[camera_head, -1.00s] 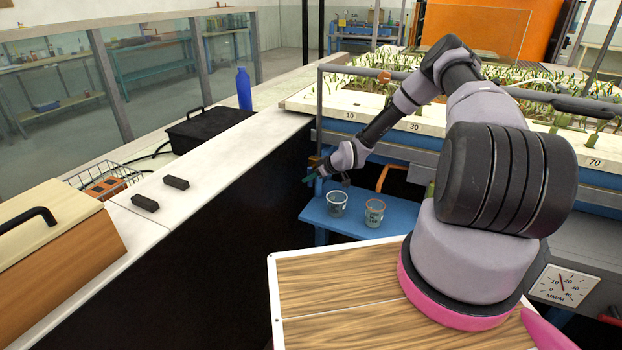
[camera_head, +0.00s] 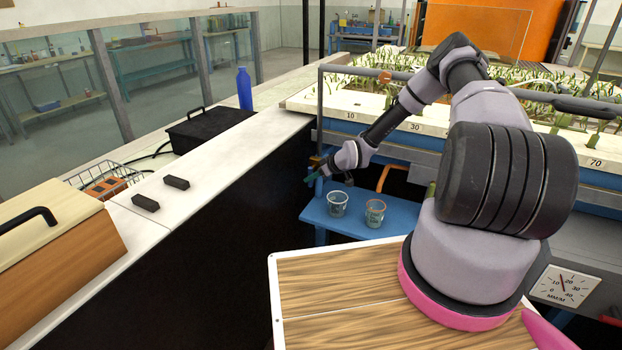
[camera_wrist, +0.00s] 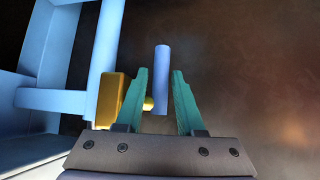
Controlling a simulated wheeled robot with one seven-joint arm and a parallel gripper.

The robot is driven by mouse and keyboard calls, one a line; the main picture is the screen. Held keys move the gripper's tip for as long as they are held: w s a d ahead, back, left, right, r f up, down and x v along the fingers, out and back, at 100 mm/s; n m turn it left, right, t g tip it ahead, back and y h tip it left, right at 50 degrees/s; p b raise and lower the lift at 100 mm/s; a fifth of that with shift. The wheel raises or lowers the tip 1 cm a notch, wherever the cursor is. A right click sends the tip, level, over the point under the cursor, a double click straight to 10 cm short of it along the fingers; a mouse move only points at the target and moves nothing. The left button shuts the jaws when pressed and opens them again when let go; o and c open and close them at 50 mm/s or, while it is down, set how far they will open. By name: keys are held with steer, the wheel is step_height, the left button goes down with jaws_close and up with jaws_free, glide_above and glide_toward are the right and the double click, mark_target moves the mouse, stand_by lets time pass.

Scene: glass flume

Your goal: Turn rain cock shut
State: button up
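The rain cock shows in the wrist view as a brass body (camera_wrist: 106,100) beside a light blue frame, with a blue-grey bar, apparently its lever (camera_wrist: 162,66), standing upright in the picture. My gripper (camera_wrist: 159,76) has two teal fingers spread apart. The bar lies between the fingers in the picture, with a gap on each side; I cannot tell its depth relative to the tips. The left finger hides part of the brass. In the head view my gripper (camera_head: 311,178) is small, at the left end of the planted bench, and the cock is hard to make out there.
Two glass beakers (camera_head: 337,204) (camera_head: 375,212) stand on a low blue shelf (camera_head: 352,225) just right of and below my gripper. The flume's white ledge and dark side (camera_head: 225,210) lie to the left. The planted tray (camera_head: 350,100) is above.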

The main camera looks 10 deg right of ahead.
steer(key=v, duration=0.9)
steer(key=shift+s+d+r, duration=0.15)
steer(key=shift+r, duration=0.05)
